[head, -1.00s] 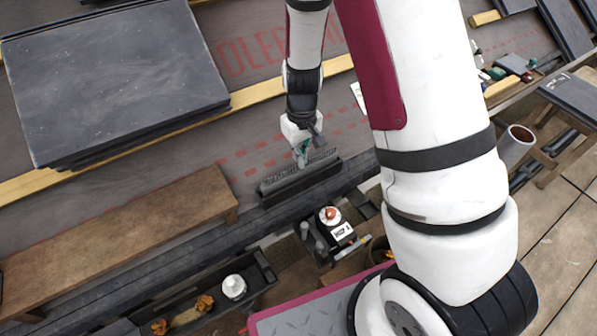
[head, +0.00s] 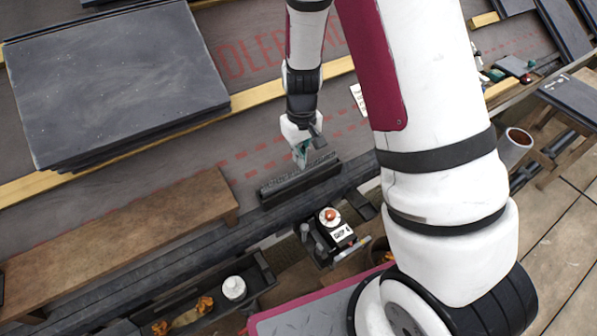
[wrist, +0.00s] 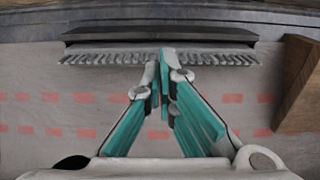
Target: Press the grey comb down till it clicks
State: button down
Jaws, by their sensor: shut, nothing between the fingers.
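The grey comb (head: 300,179) is a long toothed strip lying along the lower edge of the roof, beside the dark eaves rail. In the wrist view the comb (wrist: 100,57) runs across the upper part of the picture, its teeth pointing towards my gripper. My gripper (wrist: 167,57) is shut and empty, with its fingertips over the comb's teeth near the middle. In the head view my gripper (head: 301,161) points down at the comb. Whether the tips touch the comb I cannot tell.
A wooden plank (head: 120,235) lies left of the comb, and a stack of slates (head: 115,80) lies further up.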

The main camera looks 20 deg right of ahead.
notch_tip(320, 180, up, 8)
jog(key=p, duration=0.6)
jog(key=shift+r, duration=0.1)
dwell(0.6)
jog(key=s+a+r+m+y, duration=0.1)
jog(key=s+r, duration=0.5)
jog(key=r, duration=0.4)
jog(key=s+r, duration=0.6)
jog(key=r, duration=0.3)
jog(key=s+d+r+m+t+h, duration=0.1)
jog(key=s+r, duration=0.3)
jog(key=s, duration=0.6)
jog(key=s+d+r, duration=0.1)
jog(key=s+r, duration=0.2)
jog(key=s, duration=0.7)
notch_tip(320, 180, up, 20)
jog(key=t+p, duration=0.3)
jog(key=p, duration=1.5)
jog(key=shift+a, duration=0.35)
jog(key=shift+w, duration=0.1)
